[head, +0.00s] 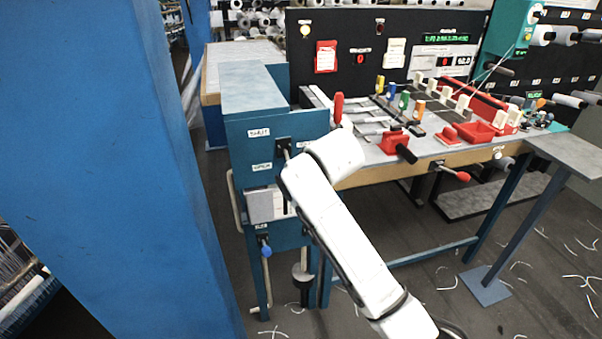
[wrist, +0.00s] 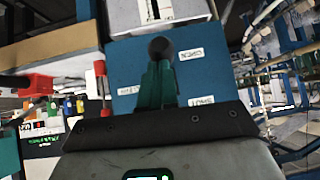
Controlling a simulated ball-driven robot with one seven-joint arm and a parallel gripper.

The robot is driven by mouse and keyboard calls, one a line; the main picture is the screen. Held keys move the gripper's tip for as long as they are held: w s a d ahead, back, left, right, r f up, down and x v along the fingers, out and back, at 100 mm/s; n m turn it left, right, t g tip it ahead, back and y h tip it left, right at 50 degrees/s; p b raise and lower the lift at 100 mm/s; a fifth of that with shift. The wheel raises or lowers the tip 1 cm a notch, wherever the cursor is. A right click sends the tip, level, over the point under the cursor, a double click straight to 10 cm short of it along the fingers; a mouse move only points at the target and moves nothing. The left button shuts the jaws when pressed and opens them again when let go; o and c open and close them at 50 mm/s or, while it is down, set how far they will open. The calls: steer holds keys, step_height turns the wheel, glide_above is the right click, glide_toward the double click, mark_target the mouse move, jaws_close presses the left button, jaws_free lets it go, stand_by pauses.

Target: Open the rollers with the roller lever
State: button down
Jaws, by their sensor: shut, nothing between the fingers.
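The roller lever is most likely the dark lever on the black plate (head: 283,146) on the teal cabinet front (head: 235,135). In the head view a label reading SHUT (head: 258,132) sits above another that looks like OPEN (head: 262,166). My white arm's end stands in front of the cabinet's right part and hides my fingers there. In the wrist view my gripper (wrist: 157,72) is shut and empty, its green fingers together. A round black knob (wrist: 160,48) shows just beyond the fingertips, against the teal panel (wrist: 215,75). I cannot tell whether they touch.
A lower lever with a blue knob (head: 266,250) hangs under a grey-white box (head: 266,206). A red handle (head: 338,106) stands near the cabinet's right side. The table (head: 430,152) carries red holders and coloured parts. A large blue post (head: 110,170) fills the left.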

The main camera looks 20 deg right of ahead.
steer(key=shift+w+f+t+b, duration=0.1)
steer(key=shift+f+t+b, duration=0.55)
steer(key=shift+f+b, duration=0.5)
steer(key=shift+w+f+t+b, duration=0.1)
steer(key=shift+f+t+b, duration=0.6)
steer(key=shift+f, duration=0.85)
